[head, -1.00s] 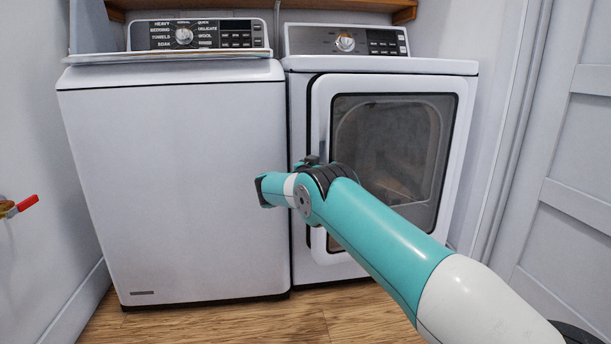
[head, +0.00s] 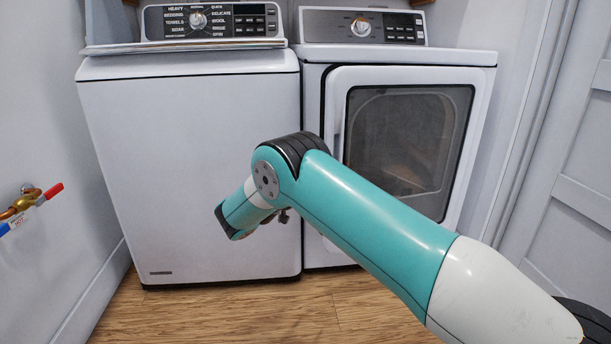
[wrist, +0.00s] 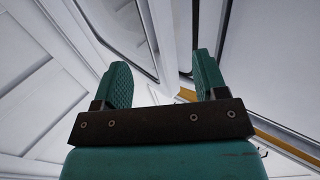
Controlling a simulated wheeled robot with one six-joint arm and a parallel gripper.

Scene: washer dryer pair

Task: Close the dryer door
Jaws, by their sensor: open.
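The dryer (head: 400,57) is the white machine on the right. Its door (head: 410,76) has a white frame around a grey window (head: 410,135). A dark line runs along the door's left and top edges; whether it is fully shut I cannot tell. The arm covers the door's lower left.
A white washer (head: 195,170) stands close to the dryer's left. A pipe valve with red and blue handles (head: 30,203) is on the left wall. A white panelled door (head: 575,170) is at the right. Wooden floor (head: 230,315) is clear in front of the machines.

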